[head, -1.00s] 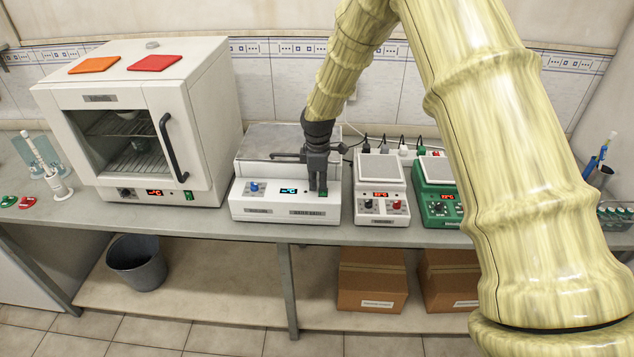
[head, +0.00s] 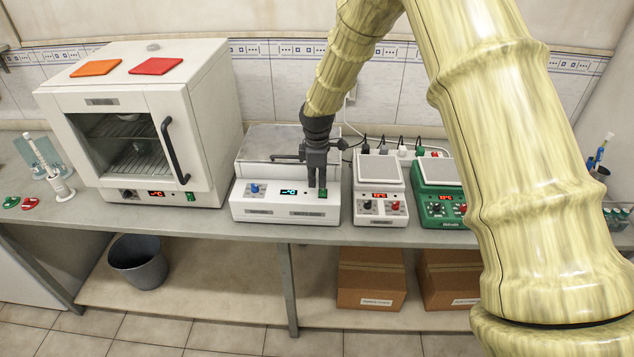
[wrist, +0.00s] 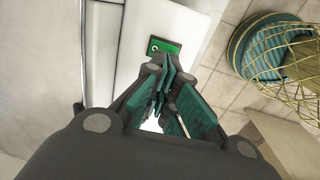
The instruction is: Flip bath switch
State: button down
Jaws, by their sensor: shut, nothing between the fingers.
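The bath (head: 262,207) is a white box with a grey metal lid, a blue knob and a lit display on its front panel. Its switch (head: 322,193) is a small green rocker at the right end of that panel. The switch also shows in the wrist view (wrist: 163,46), just beyond my fingertips. My gripper (head: 317,184) points down over the right end of the panel, shut and empty, its fingertips very close to the switch. In the wrist view, my gripper (wrist: 160,78) has its fingers together; I cannot tell whether they touch the switch.
A white oven (head: 140,120) stands to the left. A white hotplate (head: 380,190) and a green hotplate (head: 437,178) stand close to the right. A grey bin (head: 138,262) and cardboard boxes (head: 370,280) are below the bench.

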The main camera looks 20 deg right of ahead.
jog(key=shift+w+r+p, duration=0.1)
jog(key=shift+r+p, duration=0.2)
jog(key=shift+r, duration=0.65)
jog(key=shift+w+r+b, duration=0.1)
jog(key=shift+r+b, duration=0.25)
jog(key=shift+b, duration=0.1)
notch_tip(320, 180, up, 9)
jog(key=b, duration=0.3)
jog(key=shift+w+d, duration=0.2)
jog(key=shift+w, duration=0.25)
jog(key=shift+f, duration=0.1)
